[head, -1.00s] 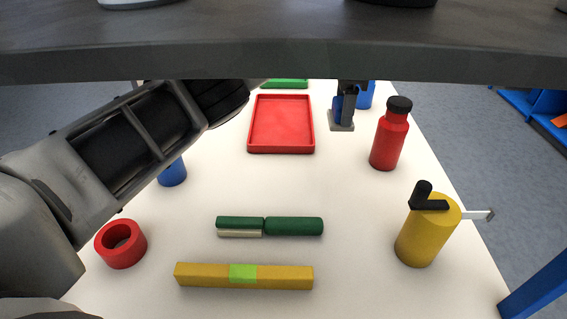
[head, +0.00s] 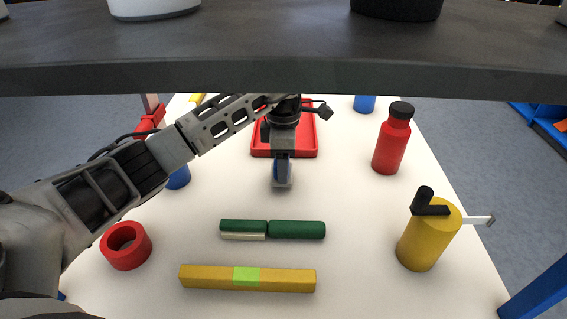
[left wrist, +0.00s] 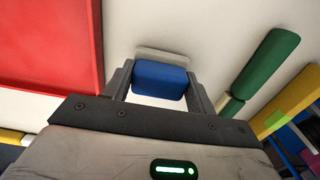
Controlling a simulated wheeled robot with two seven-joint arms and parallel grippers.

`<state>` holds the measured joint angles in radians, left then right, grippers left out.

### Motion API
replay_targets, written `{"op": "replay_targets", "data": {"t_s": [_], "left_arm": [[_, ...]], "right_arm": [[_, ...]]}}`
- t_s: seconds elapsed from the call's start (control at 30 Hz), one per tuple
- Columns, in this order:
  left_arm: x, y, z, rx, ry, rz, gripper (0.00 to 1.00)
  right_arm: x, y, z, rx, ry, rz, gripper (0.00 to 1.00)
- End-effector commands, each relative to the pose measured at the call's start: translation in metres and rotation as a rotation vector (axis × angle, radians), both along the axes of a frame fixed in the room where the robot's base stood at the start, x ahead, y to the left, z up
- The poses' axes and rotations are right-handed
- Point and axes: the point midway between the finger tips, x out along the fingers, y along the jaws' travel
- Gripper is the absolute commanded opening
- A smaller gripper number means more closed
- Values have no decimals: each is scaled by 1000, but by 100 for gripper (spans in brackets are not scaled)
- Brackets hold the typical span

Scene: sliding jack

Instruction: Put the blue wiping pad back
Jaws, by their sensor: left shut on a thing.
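The blue wiping pad (head: 284,184) has a blue block on a light grey plate. It also shows in the left wrist view (left wrist: 160,80), between the two fingers. My left gripper (head: 282,176) is shut on its blue block, pointing down just in front of the red tray (head: 258,150). The gripper also shows in the left wrist view (left wrist: 158,90). The plate is close to the white table; I cannot tell whether it touches. My arm hides part of the tray. My right gripper is not in view.
A green rod (head: 295,230) and a yellow bar (head: 210,278) lie nearer me. A red ring (head: 125,258) and blue cylinder (head: 178,178) are left. A red bottle (head: 390,148) and yellow crank cylinder (head: 425,245) stand right. A dark shelf (head: 280,70) crosses above.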

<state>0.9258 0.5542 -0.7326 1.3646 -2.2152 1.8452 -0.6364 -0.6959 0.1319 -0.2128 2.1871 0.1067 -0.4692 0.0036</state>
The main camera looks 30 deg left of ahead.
Motion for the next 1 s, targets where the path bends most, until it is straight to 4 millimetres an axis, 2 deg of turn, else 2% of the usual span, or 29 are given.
{"op": "replay_targets", "data": {"t_s": [0.1,0.47,0.5,0.57,0.83,1.0], "left_arm": [[0,0,-10,-1,0,1,35],[1,0,-15,0,-2,1,35],[1,0,-14,0,-2,1,64],[1,0,-14,0,-1,1,78],[1,0,-13,0,-1,1,78],[2,0,2,1,-5,1,78]], "right_arm": [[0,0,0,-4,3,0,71],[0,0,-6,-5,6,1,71],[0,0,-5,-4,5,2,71],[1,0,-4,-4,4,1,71],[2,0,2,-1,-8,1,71],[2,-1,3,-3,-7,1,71]]}}
